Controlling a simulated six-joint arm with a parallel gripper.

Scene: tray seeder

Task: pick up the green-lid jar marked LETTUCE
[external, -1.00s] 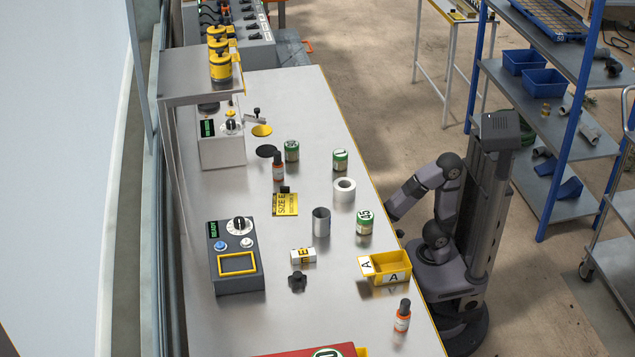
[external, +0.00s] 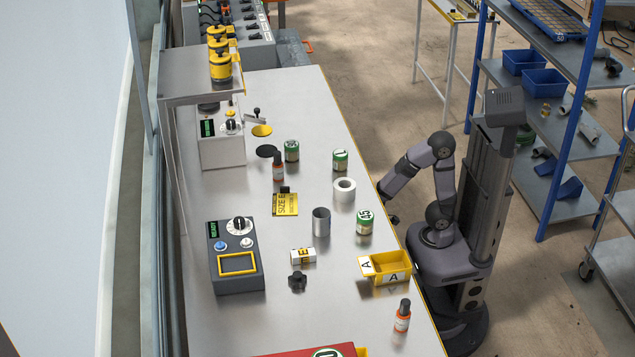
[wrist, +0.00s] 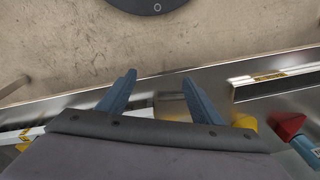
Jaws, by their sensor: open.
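Three jars with green lids and white labels stand upright on the steel bench: a back left jar (external: 291,151), a back right jar (external: 340,160) and a nearer jar (external: 365,222). The lettering is too small to tell which one is marked LETTUCE. My gripper (external: 392,219) is beside the bench's right edge in the external view, to the right of the nearer jar and apart from it. In the wrist view, its two blue fingers (wrist: 160,92) are spread with nothing held between them. No green-lid jar can be made out there.
Near the closest jar are a grey cylinder (external: 321,222), a white roll (external: 344,190) and a yellow bin marked A (external: 392,280). An orange bottle (external: 402,316) stands at the front, and a dark control box (external: 236,273) at the left.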

